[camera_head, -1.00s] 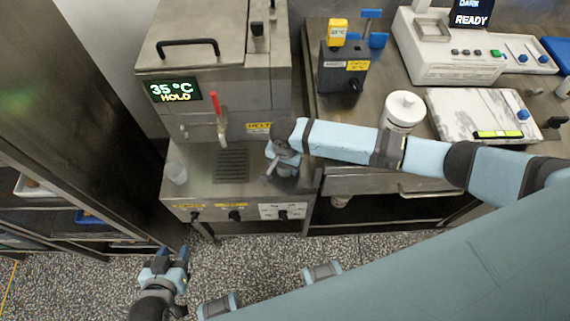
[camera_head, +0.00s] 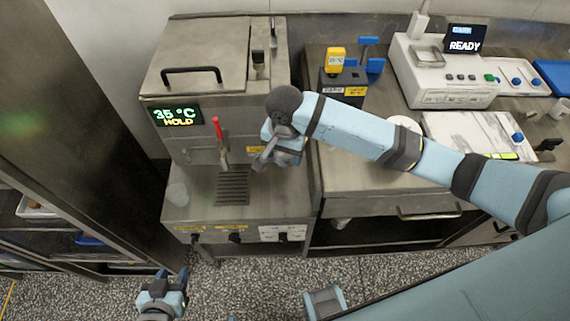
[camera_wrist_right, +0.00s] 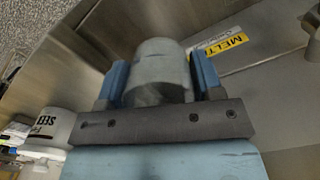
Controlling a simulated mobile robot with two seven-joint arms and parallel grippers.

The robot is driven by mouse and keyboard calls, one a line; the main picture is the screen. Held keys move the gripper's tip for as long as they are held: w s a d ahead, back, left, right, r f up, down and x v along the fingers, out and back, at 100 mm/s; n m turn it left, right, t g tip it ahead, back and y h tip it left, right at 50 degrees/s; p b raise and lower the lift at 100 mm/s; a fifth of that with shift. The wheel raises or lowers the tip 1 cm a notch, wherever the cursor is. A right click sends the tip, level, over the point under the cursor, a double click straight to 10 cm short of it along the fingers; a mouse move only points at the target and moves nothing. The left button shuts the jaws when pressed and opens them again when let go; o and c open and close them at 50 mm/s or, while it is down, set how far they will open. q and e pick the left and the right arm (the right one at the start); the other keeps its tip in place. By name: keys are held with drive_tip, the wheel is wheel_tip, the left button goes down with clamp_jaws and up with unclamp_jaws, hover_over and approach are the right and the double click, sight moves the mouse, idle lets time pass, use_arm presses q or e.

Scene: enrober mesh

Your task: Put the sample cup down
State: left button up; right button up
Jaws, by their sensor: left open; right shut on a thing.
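My right gripper (camera_head: 264,158) is over the right part of the steel machine's front ledge (camera_head: 270,190), close to the machine's front face. In the right wrist view its two blue fingers (camera_wrist_right: 160,82) are shut on a grey round cup (camera_wrist_right: 160,65), one finger on each side. The held cup is not clearly visible in the head view, where the gripper and arm cover that area. My left gripper (camera_head: 168,286) is open and empty, low in the picture above the speckled floor.
A translucent cup (camera_head: 177,194) stands at the ledge's left end, beside a drain grille (camera_head: 232,187). A red-handled tap (camera_head: 218,130) sticks out above the grille. Right of the machine, a counter holds a white instrument (camera_head: 440,75) and a white lidded jar (camera_head: 405,123), partly hidden by my arm.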

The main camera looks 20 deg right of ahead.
wheel_tip(320, 180, up, 2)
drive_tip(key=shift+r, duration=0.15)
drive_tip(key=s+d+r+n+p, duration=0.1)
drive_tip(key=d+r+n+p, duration=0.6)
drive_tip(key=r, duration=0.8)
drive_tip(key=d+p, duration=0.1)
drive_tip(key=d, duration=0.2)
drive_tip(key=shift+s+r+n, duration=0.2)
drive_tip(key=shift+r+n, duration=0.1)
drive_tip(key=shift+f, duration=0.1)
